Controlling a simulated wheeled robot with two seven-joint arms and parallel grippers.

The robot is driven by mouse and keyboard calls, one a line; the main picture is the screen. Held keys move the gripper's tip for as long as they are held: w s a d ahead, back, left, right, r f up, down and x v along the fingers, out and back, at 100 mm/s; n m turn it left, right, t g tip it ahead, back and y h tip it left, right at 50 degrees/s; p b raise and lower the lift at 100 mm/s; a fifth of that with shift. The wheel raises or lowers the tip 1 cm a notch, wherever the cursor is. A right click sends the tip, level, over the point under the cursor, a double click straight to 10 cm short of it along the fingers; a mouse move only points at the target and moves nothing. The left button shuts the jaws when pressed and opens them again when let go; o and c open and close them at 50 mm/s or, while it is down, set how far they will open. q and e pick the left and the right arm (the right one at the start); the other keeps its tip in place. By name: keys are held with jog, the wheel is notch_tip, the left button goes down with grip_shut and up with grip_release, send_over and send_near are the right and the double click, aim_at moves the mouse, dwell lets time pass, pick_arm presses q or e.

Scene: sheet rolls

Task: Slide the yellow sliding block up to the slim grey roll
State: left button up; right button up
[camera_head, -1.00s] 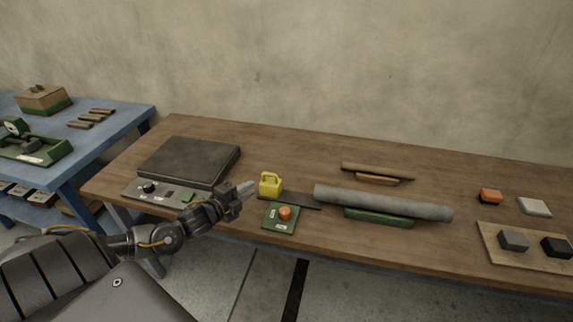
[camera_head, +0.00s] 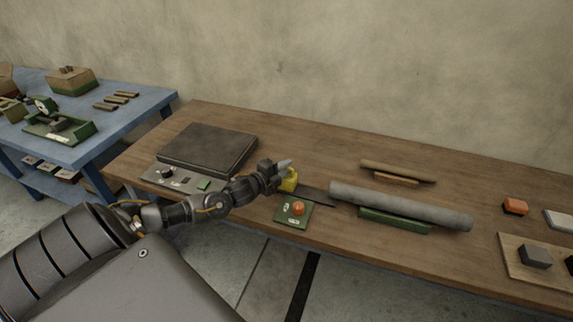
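The yellow sliding block (camera_head: 291,184) sits at the left end of a dark flat rail (camera_head: 318,198) on the wooden bench. Its left and upper parts are hidden by my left gripper (camera_head: 285,166). The gripper's pale fingers are right at the block; I cannot tell whether they touch it or how far apart they are. A long grey roll (camera_head: 400,206) lies on a green cradle (camera_head: 395,221) to the right of the rail, apart from the block. My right gripper is not in view.
A control pad with an orange button (camera_head: 298,208) stands in front of the rail. A dark plate unit (camera_head: 208,147) is at left. A thin brown roll (camera_head: 398,172) lies behind the grey one. Blocks and a board (camera_head: 512,262) are at right.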

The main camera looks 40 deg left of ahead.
pick_arm(q)
jog(key=shift+w+d+f, duration=0.1)
jog(key=shift+w+f, duration=0.1)
jog(key=shift+w, duration=0.9)
grip_shut()
jog(key=shift+d, duration=0.1)
